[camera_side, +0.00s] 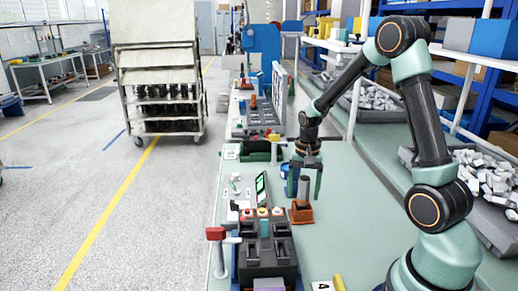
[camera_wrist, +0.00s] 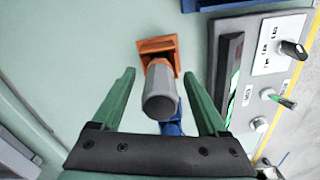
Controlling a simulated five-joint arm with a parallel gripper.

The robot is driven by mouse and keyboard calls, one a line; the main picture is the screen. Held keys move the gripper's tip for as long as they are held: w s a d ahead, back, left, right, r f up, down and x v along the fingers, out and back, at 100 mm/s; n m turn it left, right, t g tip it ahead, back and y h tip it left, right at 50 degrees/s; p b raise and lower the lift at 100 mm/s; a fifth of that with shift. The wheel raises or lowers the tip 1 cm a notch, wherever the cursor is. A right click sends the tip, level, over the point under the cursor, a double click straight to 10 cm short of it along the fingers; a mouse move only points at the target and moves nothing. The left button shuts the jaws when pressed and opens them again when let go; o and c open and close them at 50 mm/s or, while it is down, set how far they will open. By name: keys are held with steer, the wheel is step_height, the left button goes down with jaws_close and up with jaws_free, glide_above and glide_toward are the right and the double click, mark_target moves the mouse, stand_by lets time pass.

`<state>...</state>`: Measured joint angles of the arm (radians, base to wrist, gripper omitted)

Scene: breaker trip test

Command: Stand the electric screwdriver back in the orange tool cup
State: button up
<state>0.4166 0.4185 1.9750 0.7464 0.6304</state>
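The orange tool cup (camera_side: 302,213) stands on the bench below my gripper in the side view; it also shows in the wrist view (camera_wrist: 156,46). A grey cylinder (camera_side: 303,188), which looks like the electric screwdriver, stands upright in the cup. In the wrist view its round grey end (camera_wrist: 160,106) faces the camera. My gripper (camera_wrist: 159,75) is open, with one green finger on each side of the cylinder and a gap on both sides. In the side view my gripper (camera_side: 306,181) is at the cylinder's upper end. The cylinder's lower end is hidden in the cup.
A blue object (camera_side: 288,178) is close behind the cup. A grey panel with a screen and knobs (camera_side: 246,194) lies to the left. A dark breaker block (camera_side: 266,250) with coloured buttons is in front. Bare green bench (camera_side: 345,225) lies right of the cup.

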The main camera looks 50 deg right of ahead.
step_height(320, 180, up, 12)
steer(key=shift+r, duration=0.1)
stand_by(0.6)
steer(key=s+a+r+n+t, duration=0.2)
steer(key=s+a+n, duration=0.1)
steer(key=a+n, duration=0.3)
steer(key=s+a+r+n+t, duration=0.3)
steer(key=a+n, duration=0.3)
steer(key=a, duration=0.3)
steer(key=shift+s+a+r+t, duration=0.3)
steer(key=shift+s+a+r, duration=0.1)
steer(key=shift+s, duration=0.2)
